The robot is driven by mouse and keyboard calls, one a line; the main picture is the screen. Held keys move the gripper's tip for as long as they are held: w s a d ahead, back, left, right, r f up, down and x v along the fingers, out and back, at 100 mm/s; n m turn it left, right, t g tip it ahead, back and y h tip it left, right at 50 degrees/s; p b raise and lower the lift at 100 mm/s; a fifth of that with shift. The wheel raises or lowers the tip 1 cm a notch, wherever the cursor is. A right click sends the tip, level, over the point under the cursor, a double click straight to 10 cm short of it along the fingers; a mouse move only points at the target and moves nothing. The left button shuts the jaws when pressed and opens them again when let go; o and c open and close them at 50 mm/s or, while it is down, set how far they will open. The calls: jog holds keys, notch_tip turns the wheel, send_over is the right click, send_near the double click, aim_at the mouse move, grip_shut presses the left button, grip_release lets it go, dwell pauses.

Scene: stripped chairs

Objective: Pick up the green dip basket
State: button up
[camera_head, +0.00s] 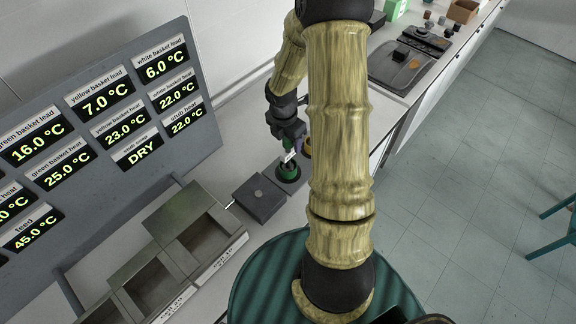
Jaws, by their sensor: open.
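A small round green basket (288,175) with a dark inside sits on the pale counter, right of a dark grey square block. My gripper (291,154) is just above it, pointing down, with its fingers over or close to the basket's far side. The gripper is open. The fingers are small in this view, and I cannot tell whether they touch the basket. A yellow item (307,147) shows partly behind my arm, just right of the gripper.
A dark grey block (260,198) with a knob stands left of the basket. Open metal tanks (207,238) with labels line the front left. A large display board (100,125) with temperatures stands at left. A dark hotplate (400,66) lies at the far right.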

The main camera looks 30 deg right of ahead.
dwell(0.4)
grip_shut()
jog(key=shift+r, duration=0.15)
notch_tip(320, 180, up, 10)
jog(key=shift+f+b, duration=0.1)
jog(key=shift+b, duration=0.35)
dwell(0.5)
